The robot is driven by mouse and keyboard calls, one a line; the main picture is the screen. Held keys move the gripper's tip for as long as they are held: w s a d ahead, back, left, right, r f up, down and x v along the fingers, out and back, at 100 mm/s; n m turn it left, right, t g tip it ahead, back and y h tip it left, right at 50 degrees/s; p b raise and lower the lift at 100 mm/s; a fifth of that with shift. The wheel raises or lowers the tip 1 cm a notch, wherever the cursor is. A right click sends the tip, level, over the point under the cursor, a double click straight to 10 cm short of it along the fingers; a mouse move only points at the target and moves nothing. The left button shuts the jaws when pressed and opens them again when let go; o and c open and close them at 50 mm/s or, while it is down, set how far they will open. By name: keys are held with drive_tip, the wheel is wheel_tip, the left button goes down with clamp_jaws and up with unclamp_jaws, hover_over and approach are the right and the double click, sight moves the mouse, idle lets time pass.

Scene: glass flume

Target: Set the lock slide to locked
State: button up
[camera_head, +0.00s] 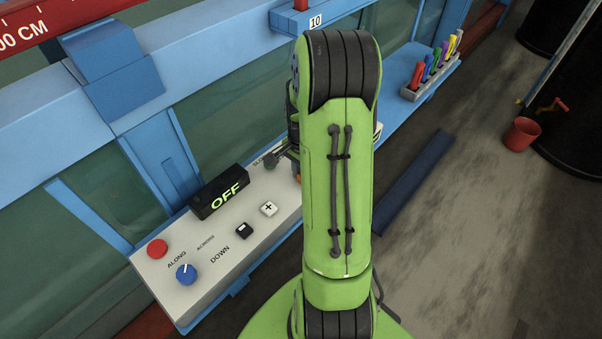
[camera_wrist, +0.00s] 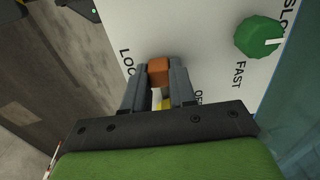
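The lock slide's orange handle (camera_wrist: 159,71) shows in the wrist view on a white panel (camera_wrist: 215,45). My gripper (camera_wrist: 160,76) has one finger on each side of the handle, and both fingertips appear to touch it. A partly hidden label starting "LOC" is on the left of the handle, and another partly covered label is on the right. A yellow patch (camera_wrist: 167,103) shows between the fingers. In the head view my arm hides most of the gripper and the slide at the right end of the white control panel (camera_head: 180,290).
A green knob (camera_wrist: 259,37) marked SLOW and FAST is close to the right of my gripper. The panel also has a display reading OFF (camera_head: 220,194), a red button (camera_head: 157,249), a blue knob (camera_head: 186,273) and two small switches. A marker rack (camera_head: 430,78) stands farther right.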

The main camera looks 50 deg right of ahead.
drive_tip(key=o, duration=0.3)
drive_tip(key=shift+d+f, duration=0.1)
drive_tip(key=shift+d, duration=0.1)
wheel_tip(320, 180, up, 16)
drive_tip(key=p, duration=0.2)
drive_tip(key=shift+f+p, duration=0.1)
drive_tip(key=shift+p, duration=0.2)
